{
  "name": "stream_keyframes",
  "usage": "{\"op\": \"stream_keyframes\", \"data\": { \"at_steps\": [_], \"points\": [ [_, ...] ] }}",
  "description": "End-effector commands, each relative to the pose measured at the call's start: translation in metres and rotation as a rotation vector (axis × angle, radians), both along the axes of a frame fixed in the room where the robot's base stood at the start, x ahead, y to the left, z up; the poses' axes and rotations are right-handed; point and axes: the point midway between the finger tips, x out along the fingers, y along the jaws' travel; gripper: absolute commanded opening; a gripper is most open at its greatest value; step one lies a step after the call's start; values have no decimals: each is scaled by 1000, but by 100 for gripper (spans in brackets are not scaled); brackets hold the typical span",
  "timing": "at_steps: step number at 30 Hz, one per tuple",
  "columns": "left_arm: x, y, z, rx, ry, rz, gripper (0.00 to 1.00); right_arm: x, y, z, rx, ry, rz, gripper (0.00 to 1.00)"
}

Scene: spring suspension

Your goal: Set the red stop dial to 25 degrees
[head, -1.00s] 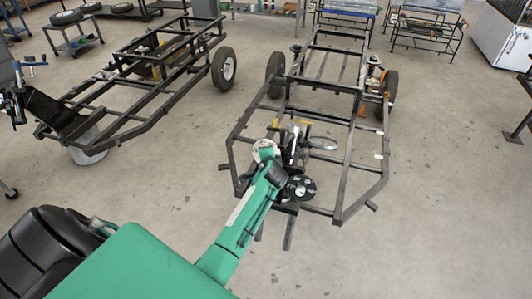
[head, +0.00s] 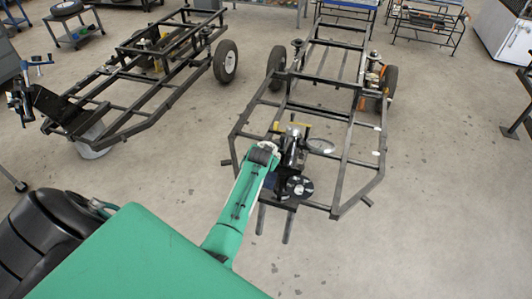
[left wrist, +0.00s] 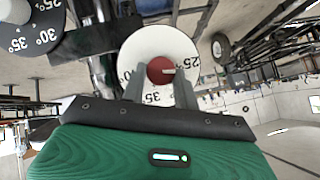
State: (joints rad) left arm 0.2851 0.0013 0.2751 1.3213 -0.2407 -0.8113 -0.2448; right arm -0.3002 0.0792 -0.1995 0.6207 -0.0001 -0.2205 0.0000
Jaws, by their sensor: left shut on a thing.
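The red stop dial (left wrist: 160,69) is a small round red knob with a short white mark. It sits in the middle of a white scale disc (left wrist: 150,42), and its mark points right, toward the 25° label. The 35 label shows low on the disc, partly behind a finger. My left gripper (left wrist: 158,78) has a grey finger on each side of the knob and is shut on it. In the head view my left gripper (head: 291,150) is at the front of the frame, and the red dial cannot be made out. My right gripper is not in view.
A second, dark dial (left wrist: 35,25) with white degree labels is at the upper left of the wrist view; a black dial (head: 299,187) shows beside my gripper in the head view. The black tube frame (head: 352,190) surrounds the work area.

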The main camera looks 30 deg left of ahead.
Motion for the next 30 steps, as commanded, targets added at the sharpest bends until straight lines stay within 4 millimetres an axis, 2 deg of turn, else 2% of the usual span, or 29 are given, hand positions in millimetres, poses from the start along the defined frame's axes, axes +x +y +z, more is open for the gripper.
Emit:
{"op": "stream_keyframes", "data": {
  "at_steps": [3,12,27,28,30],
  "points": [
    [-2,1,0,-62,-10,27,8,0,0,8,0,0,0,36],
    [-2,2,-1,-152,-31,66,8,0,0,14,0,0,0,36],
    [-2,2,-3,-168,-34,73,8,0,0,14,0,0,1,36],
    [-2,2,-3,-168,-34,73,32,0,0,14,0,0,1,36],
    [-2,2,-2,-168,-35,72,46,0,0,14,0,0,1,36]
  ]
}}
